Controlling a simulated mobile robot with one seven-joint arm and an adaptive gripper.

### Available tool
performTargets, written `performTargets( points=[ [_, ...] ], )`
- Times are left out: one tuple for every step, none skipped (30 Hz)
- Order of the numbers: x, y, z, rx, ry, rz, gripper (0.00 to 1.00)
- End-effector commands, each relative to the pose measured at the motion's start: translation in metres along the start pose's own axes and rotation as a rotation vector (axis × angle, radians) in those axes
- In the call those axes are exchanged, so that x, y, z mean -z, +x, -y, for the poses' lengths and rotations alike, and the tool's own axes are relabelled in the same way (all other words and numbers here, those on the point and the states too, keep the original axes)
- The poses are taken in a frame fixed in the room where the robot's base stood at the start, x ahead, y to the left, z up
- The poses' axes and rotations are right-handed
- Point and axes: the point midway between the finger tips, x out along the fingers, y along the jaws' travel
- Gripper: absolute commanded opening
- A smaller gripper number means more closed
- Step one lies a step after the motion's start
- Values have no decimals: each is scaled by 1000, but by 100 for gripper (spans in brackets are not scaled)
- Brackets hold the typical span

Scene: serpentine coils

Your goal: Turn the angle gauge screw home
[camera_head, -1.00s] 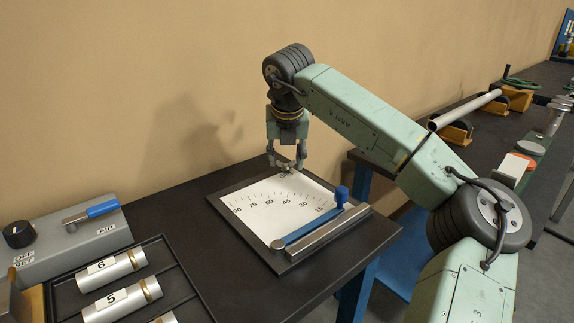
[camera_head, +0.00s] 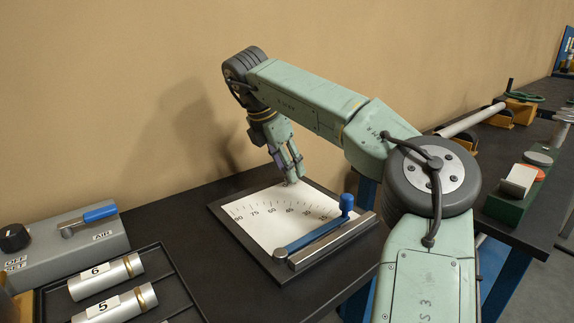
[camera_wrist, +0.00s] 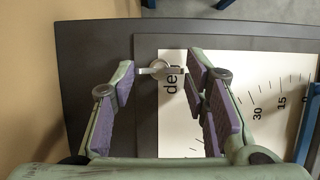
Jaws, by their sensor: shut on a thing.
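The angle gauge (camera_head: 262,226) is a dark-framed board with a white dial, lying on the dark bench. Its blue pivoting arm (camera_head: 318,230) with an upright knob lies along a metal bar near the 0 side. My gripper (camera_head: 290,181) points down at the gauge's far edge, its wrist tilted. In the wrist view, a small silver screw (camera_wrist: 161,68) with a flat head sits between the fingertips of my gripper (camera_wrist: 160,78), beside the lettering on the dial.
A grey box (camera_head: 75,238) with a blue-handled lever and a dark tray (camera_head: 172,275) with numbered cylinders stand at left. The tan wall is close behind the gauge. Another bench with a green block (camera_head: 512,202) and a pipe (camera_head: 472,120) is at right.

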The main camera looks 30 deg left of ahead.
Motion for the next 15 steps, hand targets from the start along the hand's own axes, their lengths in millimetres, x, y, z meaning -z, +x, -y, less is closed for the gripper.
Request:
performTargets(
  points=[
    [-4,-7,-2,7,45,9,14],
    [-4,-7,-3,17,70,9,14],
    [-4,-7,-3,30,101,8,14],
    [-4,-7,-3,40,125,8,14],
    [-4,-7,-3,49,147,8,14],
    [-4,-7,-4,60,175,7,14],
    [-4,-7,-4,68,196,7,14],
    [-4,-7,-4,76,215,7,14],
    [-4,-7,-4,87,241,7,14],
    [-4,-7,-4,94,257,7,14],
    [-4,-7,-4,100,275,6,14],
    [-4,-7,-5,108,294,6,14],
    [-4,-6,-5,114,309,6,13],
    [-4,-6,-5,119,322,7,13],
    [-4,-6,-5,126,338,7,14]
  ],
)
